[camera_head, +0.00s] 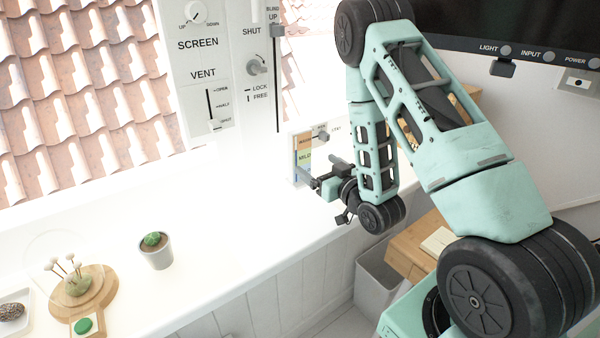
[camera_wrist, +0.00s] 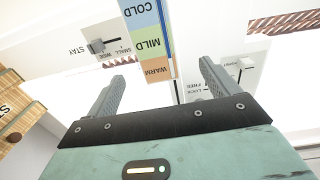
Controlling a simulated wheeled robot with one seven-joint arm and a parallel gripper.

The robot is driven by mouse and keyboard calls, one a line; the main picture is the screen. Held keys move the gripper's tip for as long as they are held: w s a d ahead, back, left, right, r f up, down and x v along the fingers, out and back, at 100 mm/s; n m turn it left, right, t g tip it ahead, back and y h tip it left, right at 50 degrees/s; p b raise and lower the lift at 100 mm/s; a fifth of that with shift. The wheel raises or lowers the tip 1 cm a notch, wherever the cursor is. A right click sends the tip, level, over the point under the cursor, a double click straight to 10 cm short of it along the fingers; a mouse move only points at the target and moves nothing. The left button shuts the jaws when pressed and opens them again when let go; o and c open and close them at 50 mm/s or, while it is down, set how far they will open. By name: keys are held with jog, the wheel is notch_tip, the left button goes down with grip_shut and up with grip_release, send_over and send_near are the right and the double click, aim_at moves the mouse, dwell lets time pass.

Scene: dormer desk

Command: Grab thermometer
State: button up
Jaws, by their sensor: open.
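The thermometer (camera_head: 304,157) is a flat upright card with coloured bands marked WARM and MILD, standing at the far right of the white sill; my gripper hides part of its lower area. In the wrist view the thermometer (camera_wrist: 148,43) appears upside down, with blue COLD, green MILD and orange WARM bands and a blue strip along its right edge. My gripper (camera_head: 318,174) is open in front of the card. In the wrist view the two fingers of my gripper (camera_wrist: 163,75) stand wide apart, with the card in the gap between them and seemingly beyond their tips. I see no contact.
A slider panel (camera_wrist: 97,46) is beside the card. A potted cactus (camera_head: 156,250) and a wooden stand (camera_head: 97,297) with pins are on the sill's left. A vent panel (camera_head: 205,70) hangs above. A grey bin (camera_head: 375,285) is below the sill. The sill's middle is clear.

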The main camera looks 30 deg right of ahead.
aim_at(302, 154)
jog(key=b, duration=0.2)
jog(key=w+b, duration=0.1)
jog(key=b, duration=0.2)
jog(key=shift+w+f, duration=0.25)
jog(key=shift+f, duration=0.1)
jog(key=b, duration=0.3)
jog(key=shift+w+b, duration=0.2)
jog(key=shift+b, duration=0.2)
jog(key=w, duration=0.2)
jog(key=w+p, duration=0.1)
jog(key=shift+w+r, duration=0.35)
jog(key=shift+w, duration=0.05)
jog(key=shift+w+d+f+p, duration=0.1)
jog(key=shift+w+p, duration=0.1)
jog(key=shift+w, duration=0.85)
jog(key=shift+w+d+f+p, duration=0.15)
jog(key=shift+w+p, duration=0.1)
jog(key=shift+w, duration=0.85)
jog(key=shift+w+d+f+p, duration=0.1)
jog(key=shift+w+p, duration=0.1)
jog(key=shift+w, duration=0.85)
jog(key=c, duration=1.2)
